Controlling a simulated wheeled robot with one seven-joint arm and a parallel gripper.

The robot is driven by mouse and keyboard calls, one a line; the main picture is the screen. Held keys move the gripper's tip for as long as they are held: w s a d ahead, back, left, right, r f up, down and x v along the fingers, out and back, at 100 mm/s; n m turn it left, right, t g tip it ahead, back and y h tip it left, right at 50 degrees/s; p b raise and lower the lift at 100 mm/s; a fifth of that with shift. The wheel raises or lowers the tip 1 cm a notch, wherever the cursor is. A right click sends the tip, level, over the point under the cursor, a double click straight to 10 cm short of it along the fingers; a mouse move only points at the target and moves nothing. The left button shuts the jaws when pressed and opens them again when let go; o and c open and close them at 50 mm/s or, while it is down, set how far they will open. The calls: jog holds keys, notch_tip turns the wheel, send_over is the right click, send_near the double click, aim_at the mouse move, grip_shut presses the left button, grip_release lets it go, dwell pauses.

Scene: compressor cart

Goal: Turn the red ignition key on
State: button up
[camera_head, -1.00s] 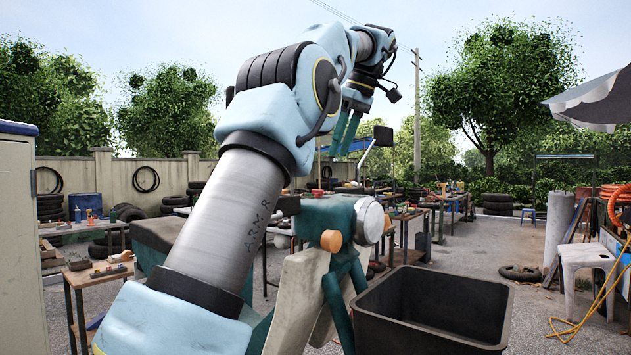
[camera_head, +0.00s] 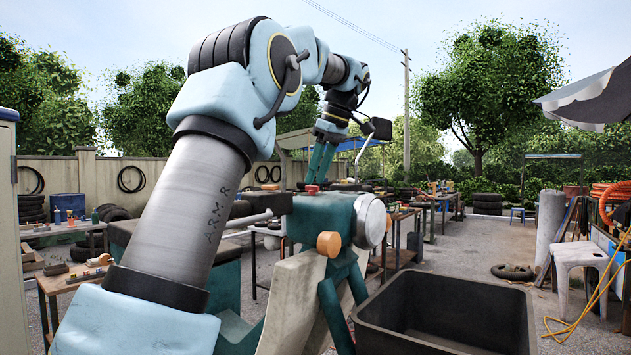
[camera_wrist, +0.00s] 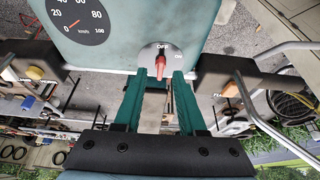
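The red ignition key (camera_wrist: 160,66) stands on a round silver plate (camera_wrist: 149,56) marked OFF and ON, on the teal panel (camera_wrist: 120,50) of the cart. The key lines up with the OFF mark. My gripper (camera_wrist: 161,77) is open, with one teal finger on each side of the key and a gap on both sides. In the head view, my gripper (camera_head: 318,180) points down at the top of the teal cart housing (camera_head: 322,218), and the key (camera_head: 312,188) shows as a small red spot at the fingertips.
A speed dial (camera_wrist: 75,14) sits on the panel beside the key plate. A black bin (camera_head: 445,318) stands right of the cart. Cluttered workbenches stand behind.

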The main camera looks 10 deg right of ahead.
jog(key=shift+w+a+f, duration=0.15)
jog(key=shift+a+f, duration=0.05)
jog(key=shift+f, duration=0.45)
jog(key=shift+c, duration=0.3)
grip_shut()
